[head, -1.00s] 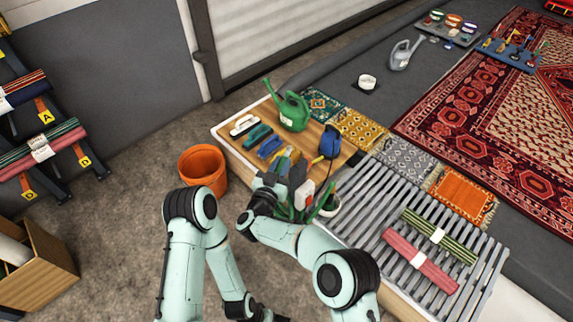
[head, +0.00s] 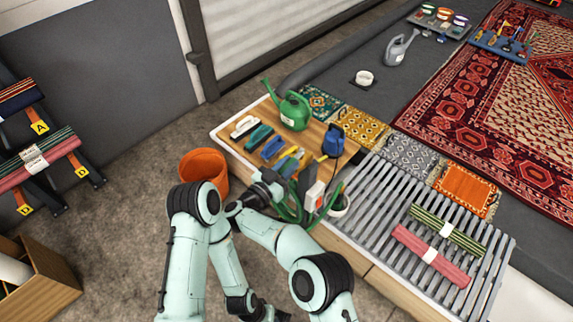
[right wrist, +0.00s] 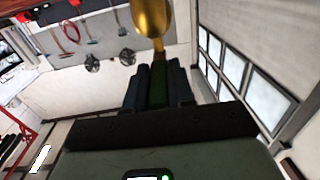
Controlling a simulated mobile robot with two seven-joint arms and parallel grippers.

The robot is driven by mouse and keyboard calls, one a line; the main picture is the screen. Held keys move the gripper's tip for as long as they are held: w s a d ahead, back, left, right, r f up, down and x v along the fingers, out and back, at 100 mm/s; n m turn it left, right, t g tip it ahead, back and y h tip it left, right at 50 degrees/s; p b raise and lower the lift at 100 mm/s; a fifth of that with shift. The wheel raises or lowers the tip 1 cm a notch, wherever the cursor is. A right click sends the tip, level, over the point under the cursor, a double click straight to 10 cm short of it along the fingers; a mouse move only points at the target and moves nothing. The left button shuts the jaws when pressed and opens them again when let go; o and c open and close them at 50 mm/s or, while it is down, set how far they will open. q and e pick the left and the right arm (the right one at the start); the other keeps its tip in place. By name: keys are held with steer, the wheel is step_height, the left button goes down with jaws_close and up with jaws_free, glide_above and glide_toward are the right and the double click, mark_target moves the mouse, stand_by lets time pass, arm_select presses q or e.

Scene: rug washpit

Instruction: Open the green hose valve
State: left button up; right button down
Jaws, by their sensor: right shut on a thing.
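My right gripper (head: 283,183) is beside a green hose (head: 287,213) at the front edge of the wooden bench. In the right wrist view its dark fingers are shut on a narrow green piece (right wrist: 158,85), which looks like the green valve's handle. A brass part (right wrist: 150,18) shows just beyond the fingertips. In the head view the valve itself is mostly hidden by my right gripper and wrist. My left arm is folded down at the lower left; its dark end (head: 276,315) is at the bottom edge, too little shown to tell its state.
A white-and-red box (head: 314,196) stands close to the right gripper. The wooden bench (head: 318,133) holds a green watering can (head: 294,111), brushes and a blue sprayer (head: 333,141). A slatted rack (head: 375,213) bears two rolled rugs. An orange bucket (head: 205,168) stands left.

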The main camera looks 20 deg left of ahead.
steer(key=shift+r, duration=0.1)
stand_by(0.3)
steer(key=c, duration=1)
jaws_free()
steer(key=shift+o, duration=0.2)
arm_select(q)
steer(key=shift+s, duration=0.1)
